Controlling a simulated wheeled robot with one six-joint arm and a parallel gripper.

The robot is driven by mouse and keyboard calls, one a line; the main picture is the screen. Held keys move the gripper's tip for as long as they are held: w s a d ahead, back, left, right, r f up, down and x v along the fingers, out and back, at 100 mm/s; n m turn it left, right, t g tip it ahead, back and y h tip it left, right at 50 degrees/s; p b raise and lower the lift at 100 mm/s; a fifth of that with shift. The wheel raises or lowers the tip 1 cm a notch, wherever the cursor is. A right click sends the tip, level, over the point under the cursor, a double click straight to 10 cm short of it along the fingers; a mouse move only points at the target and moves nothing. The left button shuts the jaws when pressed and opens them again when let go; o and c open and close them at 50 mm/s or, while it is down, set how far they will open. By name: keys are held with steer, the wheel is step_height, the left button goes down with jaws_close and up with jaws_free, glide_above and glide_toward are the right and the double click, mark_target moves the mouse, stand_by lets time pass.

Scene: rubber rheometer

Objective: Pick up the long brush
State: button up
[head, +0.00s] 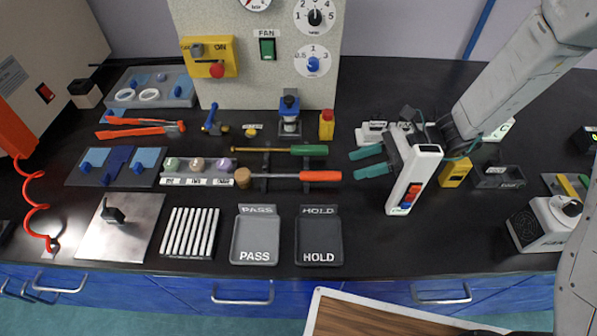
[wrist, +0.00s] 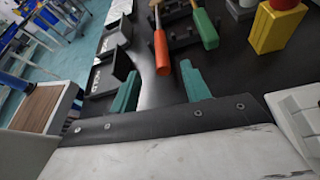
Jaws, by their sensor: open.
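Two long tools lie across a dark rack. One has an orange handle (head: 320,176), a thin shaft and a tan, brush-like head (head: 242,177) at its left end. The other has a green handle (head: 308,150) and a brass-coloured shaft. The orange-headed end choice is clearest as the long brush, though its bristles are too small to make out. My gripper (head: 362,162) is open and empty, right of both handles, its teal fingers pointing left. In the wrist view, the orange handle (wrist: 161,52) shows between and ahead of the fingertips (wrist: 158,76); the green handle (wrist: 205,28) is right of them.
The dark rack (head: 264,184) supports both tools. PASS (head: 256,229) and HOLD (head: 320,228) trays stand in front. A yellow block with a red top (head: 326,125) stands behind the handles. Small pots (head: 196,163) sit left of the tan head. Bare black bench lies between handles and gripper.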

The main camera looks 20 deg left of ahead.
mark_target(331, 172)
steer(key=shift+s+a+f, duration=0.1)
steer(key=shift+f, duration=0.25)
steer(key=shift+m, duration=0.3)
steer(key=x, duration=0.7)
steer(key=shift+a+r, duration=0.1)
steer(key=shift+a, duration=0.2)
jaws_close()
